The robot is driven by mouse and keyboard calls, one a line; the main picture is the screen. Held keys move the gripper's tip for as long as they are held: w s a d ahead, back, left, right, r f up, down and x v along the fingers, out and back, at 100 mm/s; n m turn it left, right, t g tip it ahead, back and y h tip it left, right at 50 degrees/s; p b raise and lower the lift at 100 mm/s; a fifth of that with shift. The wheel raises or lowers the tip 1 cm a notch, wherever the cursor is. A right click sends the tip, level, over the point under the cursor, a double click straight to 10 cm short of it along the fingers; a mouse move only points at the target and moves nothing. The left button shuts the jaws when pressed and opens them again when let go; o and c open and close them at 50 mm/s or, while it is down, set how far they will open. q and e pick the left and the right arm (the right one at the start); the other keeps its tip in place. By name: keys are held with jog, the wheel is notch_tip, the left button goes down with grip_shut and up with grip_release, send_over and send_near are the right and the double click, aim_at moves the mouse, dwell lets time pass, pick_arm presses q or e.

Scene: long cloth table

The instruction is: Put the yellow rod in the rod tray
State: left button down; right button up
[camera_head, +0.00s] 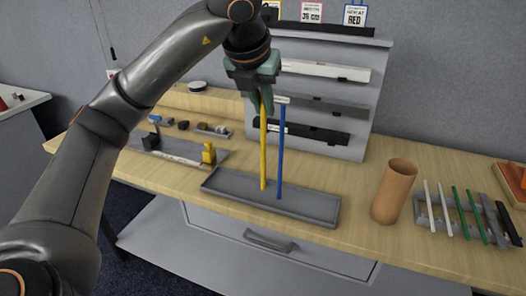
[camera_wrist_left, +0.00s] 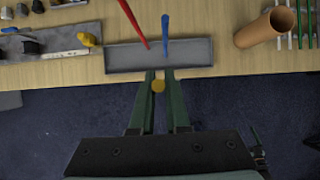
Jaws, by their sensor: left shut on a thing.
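A long yellow rod (camera_head: 263,150) hangs nearly upright from my left gripper (camera_head: 264,103), which is shut on its upper part. In the left wrist view the yellow rod (camera_wrist_left: 158,86) shows end-on as a round spot between the fingers. The grey rod tray (camera_head: 315,210) lies on the table; in the head view the rod's lower end overlaps it, but I cannot tell if they touch. A blue rod (camera_head: 282,150) rises from the tray close to the right. A red rod (camera_wrist_left: 133,22) shows only in the left wrist view. My right gripper is out of view.
A brown cylinder (camera_head: 395,190) stands right of the tray, beside a rack (camera_head: 440,219) with white and green rods. A grey tray (camera_head: 190,156) with a yellow item (camera_head: 209,153) lies to the left. A shelf panel (camera_head: 372,100) stands behind.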

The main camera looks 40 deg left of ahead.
pick_arm(q)
jog(key=w+a+f+p, duration=0.2)
jog(key=w+a+f, duration=0.5)
jog(key=f, duration=0.4)
jog(key=shift+w+f, duration=0.2)
jog(key=shift+w, duration=0.2)
jog(key=shift+f, duration=0.1)
jog(key=shift+f+b, duration=0.15)
jog(key=shift+b, duration=0.15)
jog(key=c, duration=0.9)
grip_release()
